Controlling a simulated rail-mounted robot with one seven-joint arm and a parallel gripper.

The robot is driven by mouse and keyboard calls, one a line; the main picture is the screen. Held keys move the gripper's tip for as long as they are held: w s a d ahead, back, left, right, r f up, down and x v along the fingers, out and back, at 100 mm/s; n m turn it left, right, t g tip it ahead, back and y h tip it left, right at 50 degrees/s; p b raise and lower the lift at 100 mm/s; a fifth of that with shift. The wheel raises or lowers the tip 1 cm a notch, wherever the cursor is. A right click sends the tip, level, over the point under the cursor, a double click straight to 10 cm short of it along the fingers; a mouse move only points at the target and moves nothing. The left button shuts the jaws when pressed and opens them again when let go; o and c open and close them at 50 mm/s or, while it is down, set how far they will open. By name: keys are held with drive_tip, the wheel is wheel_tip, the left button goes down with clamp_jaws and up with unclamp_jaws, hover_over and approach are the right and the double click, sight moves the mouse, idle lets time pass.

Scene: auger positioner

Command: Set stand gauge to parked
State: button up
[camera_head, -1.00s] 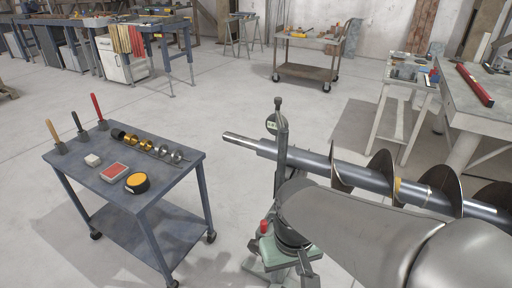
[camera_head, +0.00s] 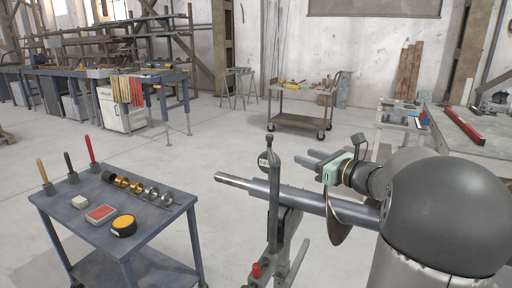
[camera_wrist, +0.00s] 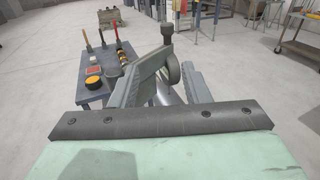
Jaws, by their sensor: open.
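The stand gauge (camera_head: 264,160) is a small round gauge with a pale display, at the upper part of a grey upright post (camera_head: 273,195) with a knobbed top. The post stands by the left end of a long auger shaft (camera_head: 312,199). My gripper (camera_head: 305,158) is open and empty, right of the post in the head view, its fingers pointing left toward it. In the wrist view, the gauge (camera_wrist: 174,73) shows from its edge beyond and between my open fingers (camera_wrist: 160,82), apparently apart from them. The display cannot be seen there.
The auger's flight (camera_head: 340,222) lies below my wrist. A red knob (camera_head: 256,270) sits low on the stand. A blue-grey cart (camera_head: 150,217) at left carries handled tools, a yellow-black disc (camera_head: 123,225) and several rings.

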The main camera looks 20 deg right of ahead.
sight(272, 139)
drive_tip(key=shift+m, duration=0.3)
drive_tip(key=x, duration=0.5)
drive_tip(key=p+x, duration=0.1)
drive_tip(key=x, duration=0.5)
drive_tip(key=d+r+x, duration=0.1)
drive_tip(key=x, duration=0.5)
drive_tip(key=shift+w+p, duration=0.25)
drive_tip(key=shift+p, duration=0.15)
drive_tip(key=shift+f, duration=0.1)
clamp_jaws()
